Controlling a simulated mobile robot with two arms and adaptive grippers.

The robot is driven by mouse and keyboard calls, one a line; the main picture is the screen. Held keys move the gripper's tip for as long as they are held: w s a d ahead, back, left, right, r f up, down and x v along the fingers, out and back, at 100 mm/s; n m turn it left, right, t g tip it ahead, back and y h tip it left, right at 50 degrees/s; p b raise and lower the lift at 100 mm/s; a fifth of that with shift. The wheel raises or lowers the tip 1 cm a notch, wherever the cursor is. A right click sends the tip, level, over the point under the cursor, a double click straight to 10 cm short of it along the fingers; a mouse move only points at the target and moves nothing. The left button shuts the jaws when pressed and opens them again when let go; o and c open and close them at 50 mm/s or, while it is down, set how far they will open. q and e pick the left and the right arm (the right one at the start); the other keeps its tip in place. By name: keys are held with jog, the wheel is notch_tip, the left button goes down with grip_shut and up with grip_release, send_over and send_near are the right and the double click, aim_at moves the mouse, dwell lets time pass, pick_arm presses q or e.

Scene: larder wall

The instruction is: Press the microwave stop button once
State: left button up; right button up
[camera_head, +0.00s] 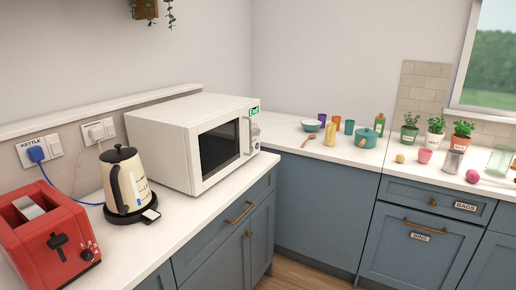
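A white microwave (200,141) stands on the left counter, against the wall, with its dark glass door shut. A vertical handle is at the right side of the door. Its narrow control panel (254,131) is at the right end of the front, with a lit green display (254,110) at the top. The display's text and the separate buttons are too small to tell apart, so I cannot pick out the stop button. Neither of my grippers is in view.
A cream kettle (124,179) stands on its base left of the microwave, and a red toaster (49,240) is at the near left. Cups, a teal pot (367,138) and potted plants (436,131) stand on the right counter. The counter before the microwave is a narrow clear strip.

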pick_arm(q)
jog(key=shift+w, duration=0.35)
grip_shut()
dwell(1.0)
